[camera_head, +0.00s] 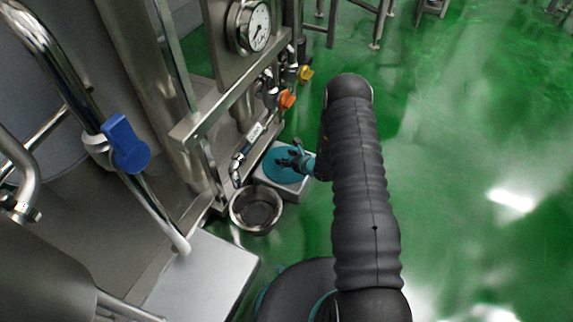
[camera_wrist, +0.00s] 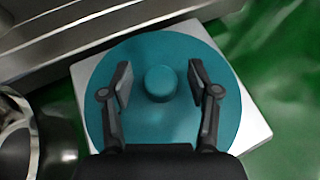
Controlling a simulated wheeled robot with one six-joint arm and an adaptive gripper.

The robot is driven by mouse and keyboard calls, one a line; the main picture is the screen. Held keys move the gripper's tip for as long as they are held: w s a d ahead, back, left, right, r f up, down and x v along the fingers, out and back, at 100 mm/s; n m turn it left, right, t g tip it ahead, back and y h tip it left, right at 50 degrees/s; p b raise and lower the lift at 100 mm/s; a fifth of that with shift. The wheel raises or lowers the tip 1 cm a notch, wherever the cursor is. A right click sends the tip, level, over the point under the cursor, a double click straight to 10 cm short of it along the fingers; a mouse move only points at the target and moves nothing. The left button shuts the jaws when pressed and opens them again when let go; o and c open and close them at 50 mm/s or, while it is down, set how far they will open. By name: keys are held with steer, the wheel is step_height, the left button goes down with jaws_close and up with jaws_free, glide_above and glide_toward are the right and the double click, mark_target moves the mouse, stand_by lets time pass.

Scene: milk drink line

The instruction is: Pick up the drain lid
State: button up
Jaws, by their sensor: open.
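The drain lid (camera_wrist: 163,125) is a flat teal disc with a round raised knob (camera_wrist: 160,82) at its middle. It lies on a pale square plate (camera_wrist: 257,127). In the head view the lid (camera_head: 275,174) is on the floor beside the machine frame, partly covered by my gripper (camera_head: 288,160). In the wrist view my gripper (camera_wrist: 160,83) is open. One finger is on each side of the knob, with a gap on both sides. Whether the fingertips are level with the knob or above it, I cannot tell.
A round steel bowl (camera_head: 236,208) stands just left of the plate. The steel machine frame (camera_head: 215,110) with its gauge and valves rises close behind and to the left. Green floor (camera_head: 455,130) is open to the right.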

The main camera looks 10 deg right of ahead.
jaws_close()
steer(key=shift+r, duration=0.15)
